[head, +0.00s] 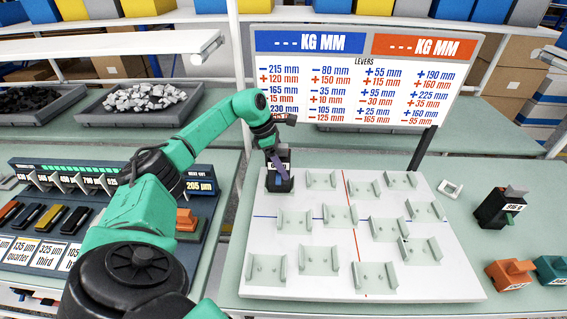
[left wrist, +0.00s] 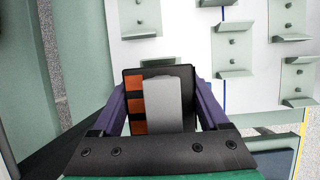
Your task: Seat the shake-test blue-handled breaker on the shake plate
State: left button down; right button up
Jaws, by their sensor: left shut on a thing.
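My left gripper (head: 279,172) is shut on a dark breaker (head: 280,184) at the far left corner of the white shake plate (head: 257,268). In the left wrist view the breaker (left wrist: 133,112) sits between the purple fingers, with a grey lever and orange blocks on its face. No blue handle shows on it. Several pale green cradles (head: 295,220) stand on the plate, empty. The gripper hides the breaker's underside, so I cannot tell whether it rests in a cradle. My right gripper is not in view.
A black breaker (head: 492,211), an orange one (head: 508,274) and a teal one (head: 553,269) stand right of the plate. A sign board (head: 365,65) rises behind it. A dark rack (head: 40,220) of handles and cards lies left. Bins (head: 150,105) stand at the back.

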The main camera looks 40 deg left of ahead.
pick_arm(q)
jog(key=shift+f, duration=0.2)
jog(key=shift+c, duration=0.6)
grip_release()
jog(key=shift+o, duration=0.6)
jog(key=shift+s, duration=0.1)
jog(key=shift+a+r+b, duration=0.15)
jog(key=shift+r+b, duration=0.2)
jog(key=b+v, duration=0.1)
jog(key=v, duration=1.3)
jog(key=shift+f, duration=0.1)
